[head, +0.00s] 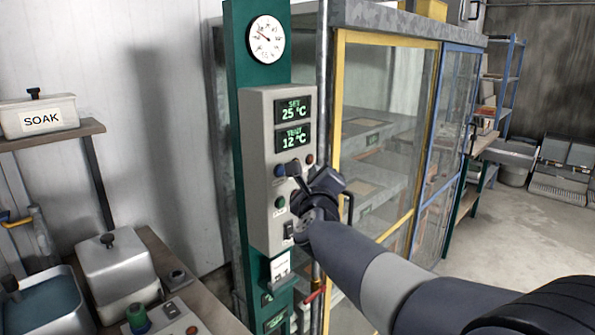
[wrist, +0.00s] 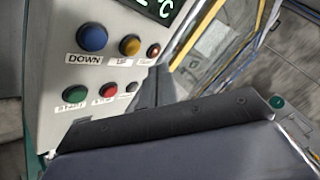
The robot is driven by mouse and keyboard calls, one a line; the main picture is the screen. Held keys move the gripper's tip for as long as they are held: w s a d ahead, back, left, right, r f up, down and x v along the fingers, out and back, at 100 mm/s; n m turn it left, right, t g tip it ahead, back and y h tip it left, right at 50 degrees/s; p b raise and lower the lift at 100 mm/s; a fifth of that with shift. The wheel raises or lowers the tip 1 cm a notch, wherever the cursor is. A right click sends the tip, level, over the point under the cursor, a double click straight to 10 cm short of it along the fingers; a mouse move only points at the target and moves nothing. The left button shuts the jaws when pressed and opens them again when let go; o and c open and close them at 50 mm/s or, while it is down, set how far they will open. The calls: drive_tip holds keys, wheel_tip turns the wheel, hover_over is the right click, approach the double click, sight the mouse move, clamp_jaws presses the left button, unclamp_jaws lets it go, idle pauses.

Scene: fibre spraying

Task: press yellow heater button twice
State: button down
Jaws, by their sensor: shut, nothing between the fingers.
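The yellow heater button (wrist: 130,45) is on the grey control panel (head: 258,140), between a blue button labelled DOWN (wrist: 92,38) and a small orange-red button (wrist: 153,50). Its own label is blurred. In the head view my gripper (head: 292,169) hides the yellow button. My gripper is shut and empty, in front of the panel near the upper button row. In the wrist view the gripper (wrist: 160,86) is below and right of the yellow button, and I see no contact with it. The panel displays read SET 25 °C (head: 294,109) and 12 °C (head: 293,137).
Below are a green button (wrist: 70,94), a red button (wrist: 107,92) and a smaller green one (wrist: 131,88). A round gauge (head: 266,40) is above the panel. A glazed cabinet with a yellow frame (head: 337,85) stands right. A bench with lidded containers (head: 118,268) stands left.

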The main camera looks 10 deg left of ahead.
drive_tip(key=shift+s+d+b, duration=0.6)
drive_tip(key=shift+s+d, duration=0.25)
drive_tip(key=shift+d, duration=0.25)
idle(1.8)
